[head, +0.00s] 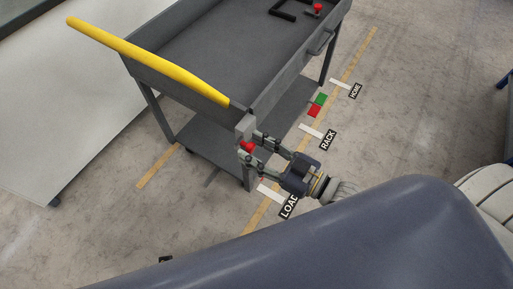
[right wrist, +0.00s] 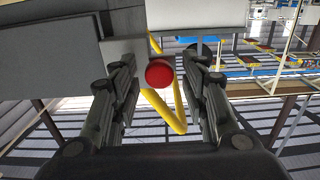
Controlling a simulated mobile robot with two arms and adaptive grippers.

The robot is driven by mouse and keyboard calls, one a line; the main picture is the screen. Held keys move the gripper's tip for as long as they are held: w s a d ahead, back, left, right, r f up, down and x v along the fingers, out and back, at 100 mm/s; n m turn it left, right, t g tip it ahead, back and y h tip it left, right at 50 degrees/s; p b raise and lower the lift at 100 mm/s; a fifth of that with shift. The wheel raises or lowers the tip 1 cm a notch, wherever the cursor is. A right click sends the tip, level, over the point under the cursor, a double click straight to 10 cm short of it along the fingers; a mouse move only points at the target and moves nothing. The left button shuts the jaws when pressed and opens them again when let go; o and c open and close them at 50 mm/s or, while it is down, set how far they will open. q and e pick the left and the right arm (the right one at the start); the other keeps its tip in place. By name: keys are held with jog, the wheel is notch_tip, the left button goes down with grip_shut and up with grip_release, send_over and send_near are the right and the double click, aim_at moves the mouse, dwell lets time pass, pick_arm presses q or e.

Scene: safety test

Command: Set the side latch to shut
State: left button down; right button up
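A grey cart (head: 190,65) with a yellow push handle (head: 150,60) stands in the head view. A red knob (head: 247,146) sits at its near corner post, below the handle's right end. It also shows in the right wrist view (right wrist: 159,73), between my fingers. My right gripper (head: 253,148) is open, its fingers on either side of the knob; I cannot tell whether they touch it. A second red knob (head: 318,8) is at the cart's far end beside a black bracket (head: 283,12). I cannot tell which knob belongs to the side latch. My left gripper is not in view.
A green patch (head: 320,98) and a red patch (head: 314,111) lie beside the cart. Floor labels read HOME (head: 355,90), RACK (head: 327,140) and LOAD (head: 289,206) along a yellow line. A pale panel (head: 75,110) stands left of the cart.

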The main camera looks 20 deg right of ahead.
aim_at(253, 128)
grip_shut()
jog(key=w+d, duration=0.2)
jog(key=d, duration=0.1)
jog(key=shift+w+d, duration=0.25)
jog(key=shift+w, duration=0.1)
jog(key=shift+w+d, duration=0.2)
jog(key=shift+d, duration=0.05)
jog(key=shift+o, duration=0.9)
grip_release()
jog(key=shift+o, duration=0.5)
